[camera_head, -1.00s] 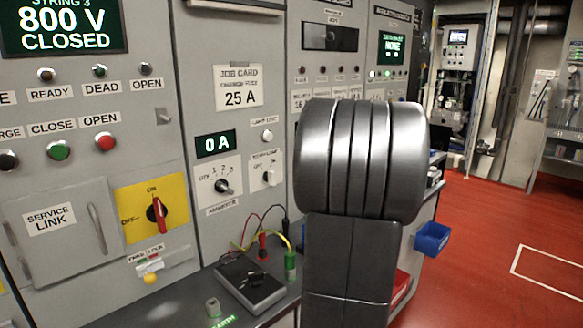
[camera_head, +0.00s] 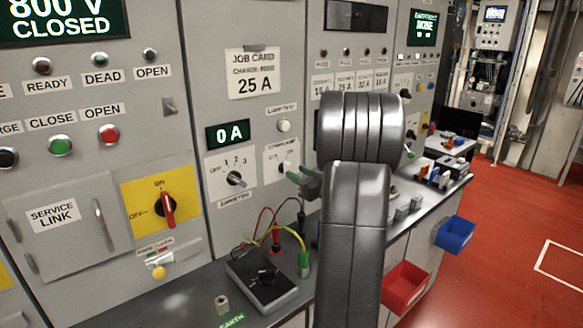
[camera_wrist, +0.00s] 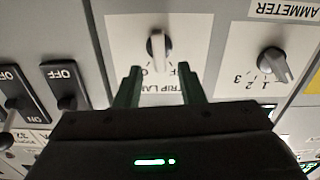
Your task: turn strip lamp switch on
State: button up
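The strip lamp switch (camera_wrist: 158,48) is a pale lever knob on a white plate, upside down in the wrist view. Its lever stands near vertical there; I cannot tell its setting, as the plate's lettering is partly hidden. In the head view the switch (camera_head: 284,167) sits right of the ammeter knob. My gripper (camera_wrist: 161,86) is open, its two dark green fingers apart and empty. The fingers point at the plate, with the knob ahead of their tips and between their lines. In the head view my gripper (camera_head: 297,177) is just right of the switch.
The ammeter knob (camera_wrist: 273,63) is close beside the switch plate. Black rocker switches (camera_wrist: 62,85) are on the other side. Below, the bench holds a black meter box (camera_head: 262,280) with leads and a green-ended plug (camera_head: 304,263). A red bin (camera_head: 404,288) hangs from the bench front.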

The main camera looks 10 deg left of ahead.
aim_at(290, 168)
jog(key=shift+x, duration=1.95)
grip_shut()
